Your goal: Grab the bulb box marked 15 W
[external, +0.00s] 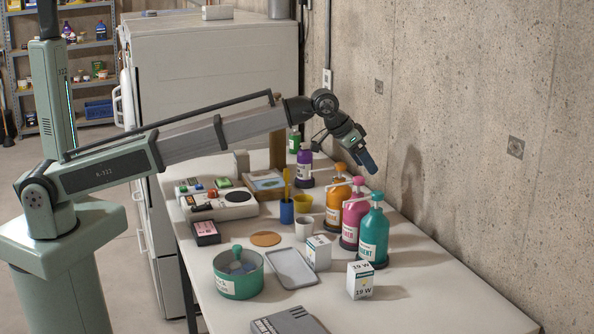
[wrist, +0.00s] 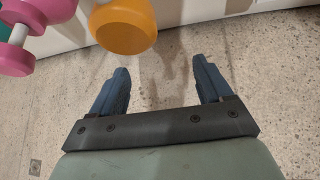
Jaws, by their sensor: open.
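Two white bulb boxes stand on the bench in the external view. The nearer box (external: 360,281) reads "19 W". The other box (external: 318,252) stands behind it to the left, beside the grey tray; its marking is too small to read. I cannot make out "15 W" on either. My gripper (external: 368,163) is high above the back of the bench near the wall, over the pump bottles and well away from both boxes. In the wrist view its blue fingers (wrist: 160,75) are apart with nothing between them. No box shows in that view.
Orange (external: 338,205), pink (external: 355,222) and teal (external: 374,238) pump bottles stand behind the boxes. A grey tray (external: 308,281), a teal pot (external: 238,278) and a white cup (external: 304,228) are nearby. The concrete wall (external: 470,150) borders the bench. The bench's front right is clear.

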